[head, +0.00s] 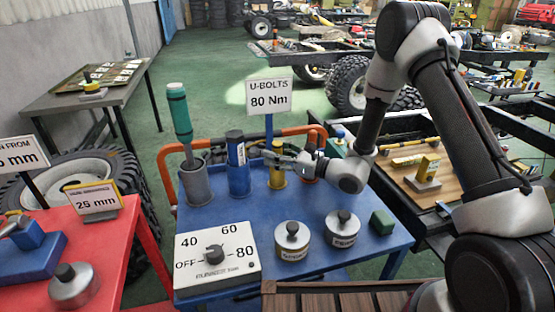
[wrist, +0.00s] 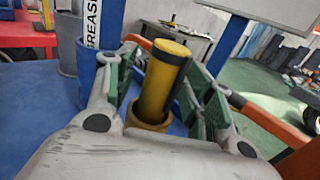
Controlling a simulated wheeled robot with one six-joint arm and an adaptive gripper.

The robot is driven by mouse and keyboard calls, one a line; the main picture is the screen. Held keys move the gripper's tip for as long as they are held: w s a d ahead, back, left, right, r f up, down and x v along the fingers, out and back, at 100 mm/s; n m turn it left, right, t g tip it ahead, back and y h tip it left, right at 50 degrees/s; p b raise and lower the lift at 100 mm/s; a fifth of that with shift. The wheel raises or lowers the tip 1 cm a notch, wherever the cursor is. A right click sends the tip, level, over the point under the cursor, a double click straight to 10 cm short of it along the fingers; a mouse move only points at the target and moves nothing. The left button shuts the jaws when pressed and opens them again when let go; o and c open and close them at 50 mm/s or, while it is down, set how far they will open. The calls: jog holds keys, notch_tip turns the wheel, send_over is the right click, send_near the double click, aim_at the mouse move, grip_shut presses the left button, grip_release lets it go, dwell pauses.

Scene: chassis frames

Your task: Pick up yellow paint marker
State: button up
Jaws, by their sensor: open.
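The yellow paint marker (head: 277,160) stands upright in a small yellow holder on the blue cart top. My gripper (head: 283,160) is open, with one green-padded finger on each side of the marker.
A blue grease tube (head: 237,164) stands just left of the marker, and a green-handled tool (head: 180,115) stands in a grey cup farther left. The U-bolts sign (head: 269,95) rises behind. Two lidded tins (head: 292,240) and a dial box (head: 217,256) sit in front.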

jog(key=c, duration=1.1)
jog(key=shift+c, duration=0.2)
